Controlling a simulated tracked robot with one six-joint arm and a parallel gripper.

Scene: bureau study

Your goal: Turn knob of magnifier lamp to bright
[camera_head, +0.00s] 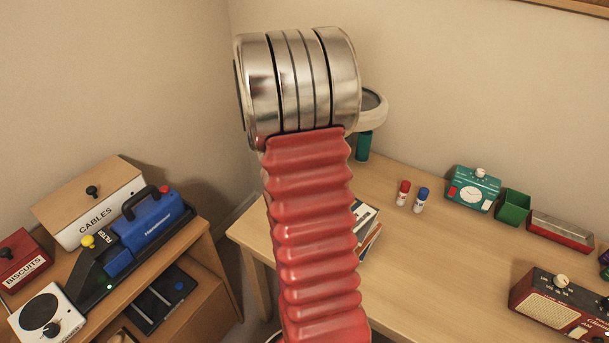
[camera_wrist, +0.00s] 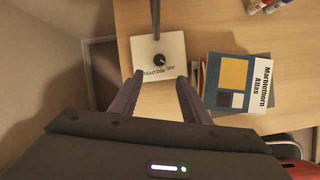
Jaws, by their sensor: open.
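The magnifier lamp's pale square base (camera_wrist: 174,45) stands on the desk in the wrist view, with a dark pole rising from its far side. A small black knob (camera_wrist: 159,60) sits on the base, with small lettering around it that is hard to read. My gripper (camera_wrist: 159,78) is open, its two dark fingers apart on the near side of the knob and not around it; nothing is between them. In the head view, the lamp's pale round head (camera_head: 374,110) shows partly behind my arm; my arm hides the base and knob there.
Books (camera_wrist: 237,82) lie right of the base, close to my right finger. The desk's left edge is just left of the base. The middle desktop is clear.

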